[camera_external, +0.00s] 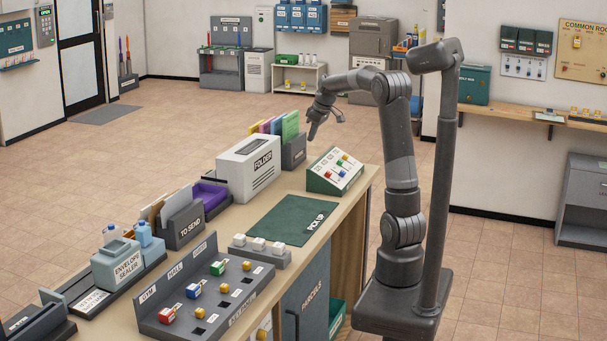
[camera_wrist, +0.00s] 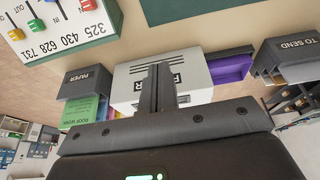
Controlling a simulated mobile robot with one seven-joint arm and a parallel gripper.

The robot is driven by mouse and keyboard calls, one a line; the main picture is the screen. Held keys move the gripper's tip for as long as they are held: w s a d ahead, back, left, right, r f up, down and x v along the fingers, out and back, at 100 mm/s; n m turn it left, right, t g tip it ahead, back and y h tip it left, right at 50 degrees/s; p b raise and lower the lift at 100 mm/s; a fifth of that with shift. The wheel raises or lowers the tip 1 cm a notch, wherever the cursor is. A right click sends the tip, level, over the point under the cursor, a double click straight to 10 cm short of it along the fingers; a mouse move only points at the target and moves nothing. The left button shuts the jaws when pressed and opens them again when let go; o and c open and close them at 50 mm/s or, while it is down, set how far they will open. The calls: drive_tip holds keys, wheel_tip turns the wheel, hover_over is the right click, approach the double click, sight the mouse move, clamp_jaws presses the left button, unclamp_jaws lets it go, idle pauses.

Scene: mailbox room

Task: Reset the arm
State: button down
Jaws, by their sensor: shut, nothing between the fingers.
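My dark grey arm stands at the right end of the long counter (camera_external: 345,200) in the external view. It bends at the top, with its forearm reaching left over the counter. My gripper (camera_external: 312,137) hangs pointing down above the counter's back right part, near the paper holder. In the wrist view my gripper (camera_wrist: 159,68) shows its two fingers together, with nothing between them. Behind the fingers in that view is the white folder machine (camera_wrist: 128,85). The gripper appears clear of the things on the counter.
Close by are the white folder machine (camera_external: 248,168), the grey paper holder (camera_external: 294,152) with coloured sheets, and a sloped panel with coloured switches (camera_external: 335,171). The green pick-up mat (camera_external: 285,222) is bare. A slotted board (camera_external: 205,292) holds coloured pieces at the front.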

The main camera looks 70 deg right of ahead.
drive_tip(key=s+a+r, duration=0.2)
drive_tip(key=s+a, duration=0.1)
drive_tip(key=a, duration=0.7)
drive_tip(key=s+a+r, duration=0.1)
drive_tip(key=s+a, duration=0.2)
drive_tip(key=a, duration=0.7)
drive_tip(key=s+a+f+t, duration=0.1)
drive_tip(key=s+a+f, duration=0.1)
drive_tip(key=s+a, duration=0.5)
drive_tip(key=s+a+f, duration=0.2)
drive_tip(key=s+a, duration=0.4)
drive_tip(key=a, duration=0.1)
drive_tip(key=shift+s+a+f+t, duration=0.2)
drive_tip(key=shift+s+f+t, duration=0.15)
drive_tip(key=shift+s+t, duration=0.05)
drive_tip(key=shift+r, duration=0.1)
